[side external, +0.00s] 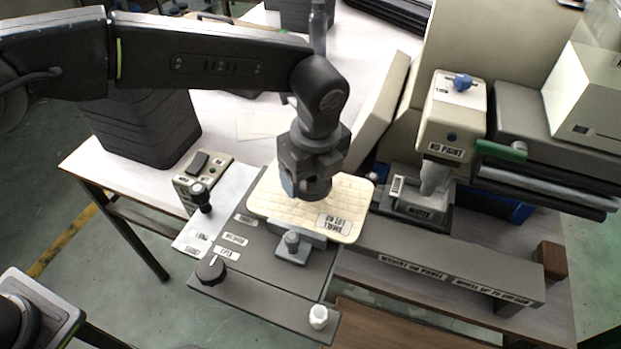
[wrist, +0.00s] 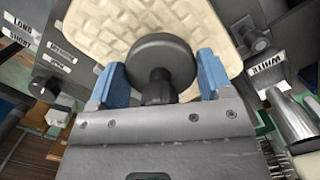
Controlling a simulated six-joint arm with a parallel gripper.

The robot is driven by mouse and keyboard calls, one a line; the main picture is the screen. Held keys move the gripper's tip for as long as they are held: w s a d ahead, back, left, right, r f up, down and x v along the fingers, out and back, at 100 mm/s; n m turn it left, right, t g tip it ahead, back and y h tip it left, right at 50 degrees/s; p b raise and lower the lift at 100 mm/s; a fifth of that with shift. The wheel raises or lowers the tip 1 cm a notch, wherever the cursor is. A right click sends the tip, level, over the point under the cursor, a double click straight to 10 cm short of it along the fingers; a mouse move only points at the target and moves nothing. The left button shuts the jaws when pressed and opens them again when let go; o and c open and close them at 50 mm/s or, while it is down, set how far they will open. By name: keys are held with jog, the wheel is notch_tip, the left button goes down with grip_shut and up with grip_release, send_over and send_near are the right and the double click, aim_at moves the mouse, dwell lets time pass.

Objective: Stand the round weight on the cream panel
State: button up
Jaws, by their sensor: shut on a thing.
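The cream panel (side external: 268,200) lies flat on a dark grey fixture, with a label near its front corner; it also fills the top of the wrist view (wrist: 100,20). The round weight (wrist: 165,56) is a dark disc with a short knob facing my gripper. My gripper (wrist: 160,78) has its blue fingers on both sides of the disc, shut on it. I cannot tell whether the weight touches the panel.
A grey clamp block (side external: 292,246) stands at the panel's front edge. A black knob (side external: 210,268) and a white knob (side external: 318,317) are on the fixture. A control box (side external: 203,178) stands left, a cream machine head (side external: 452,125) right. Bare panel shows left of the weight.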

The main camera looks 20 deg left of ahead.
jog(key=shift+f, duration=0.95)
jog(key=shift+f, duration=0.15)
jog(key=o, duration=1.3)
jog(key=shift+f, duration=0.1)
jog(key=r, duration=0.8)
jog(key=d+r, duration=0.1)
jog(key=r, duration=0.3)
jog(key=shift+s+d+r, duration=0.1)
jog(key=shift+s+r, duration=0.05)
jog(key=shift+s, duration=0.25)
